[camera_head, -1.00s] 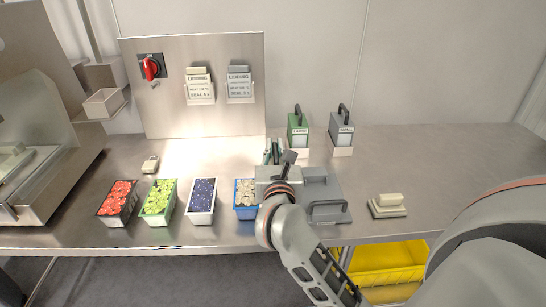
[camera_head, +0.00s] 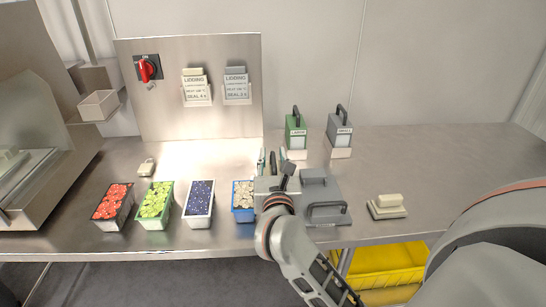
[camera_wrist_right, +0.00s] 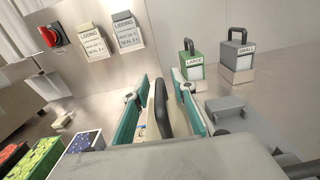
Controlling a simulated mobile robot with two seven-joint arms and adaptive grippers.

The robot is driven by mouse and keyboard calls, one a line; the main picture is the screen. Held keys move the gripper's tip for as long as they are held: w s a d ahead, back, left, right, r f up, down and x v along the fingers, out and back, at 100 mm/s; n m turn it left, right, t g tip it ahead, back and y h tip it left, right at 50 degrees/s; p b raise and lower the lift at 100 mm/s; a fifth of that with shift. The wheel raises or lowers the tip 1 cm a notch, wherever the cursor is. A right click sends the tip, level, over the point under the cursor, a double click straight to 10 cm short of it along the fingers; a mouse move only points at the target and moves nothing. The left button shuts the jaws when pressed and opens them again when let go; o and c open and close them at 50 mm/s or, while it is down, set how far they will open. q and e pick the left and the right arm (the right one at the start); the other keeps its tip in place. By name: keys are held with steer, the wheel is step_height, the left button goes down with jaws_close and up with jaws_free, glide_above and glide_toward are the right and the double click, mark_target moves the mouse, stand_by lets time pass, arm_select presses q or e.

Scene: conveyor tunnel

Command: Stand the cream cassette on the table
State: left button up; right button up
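The cream cassette is mostly hidden by my right gripper. In the right wrist view a dark handle (camera_wrist_right: 163,108) with a strip of cream beside it, which I take for the cassette (camera_wrist_right: 151,118), shows between the teal fingers. My right gripper (camera_head: 273,162) points toward the back of the table (camera_head: 440,160). In the wrist view its fingers (camera_wrist_right: 160,95) stand apart on both sides of the handle, with gaps visible. I cannot see the cassette's base or whether it touches the table. My left gripper is not in view.
Green (camera_head: 296,131) and grey (camera_head: 340,131) cassettes stand at the back. A grey handled device (camera_head: 325,190) lies right of my gripper, a blue tray (camera_head: 243,216) left. A cream block (camera_head: 387,208) sits farther right. The back right is clear.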

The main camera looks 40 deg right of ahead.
steer(key=shift+r, duration=0.2)
steer(key=v, duration=1.1)
steer(key=shift+f, duration=0.1)
steer(key=s+a+r+n+t+y, duration=0.2)
steer(key=a+n+t+y, duration=0.4)
steer(key=n, duration=1.1)
steer(key=s+a+f+n+y, duration=0.1)
steer(key=a+f+n+y, duration=0.65)
steer(key=n, duration=0.65)
steer(key=s+a+f+n+g, duration=0.1)
steer(key=s+f+n+g, duration=0.15)
steer(key=f+n, duration=0.4)
steer(key=s+f+n+g, duration=0.2)
steer(key=f+n+g, duration=0.1)
steer(key=f, duration=0.6)
steer(key=s+d+f+n+g, duration=0.2)
steer(key=s+f+n, duration=0.1)
steer(key=f, duration=0.4)
steer(key=s+d+f+n+g+h, duration=0.1)
steer(key=s+d+f+n+g, duration=0.2)
steer(key=f, duration=0.4)
steer(key=shift+s+f+n, duration=0.3)
steer(key=shift+s+n, duration=0.25)
steer(key=shift+s, duration=0.35)
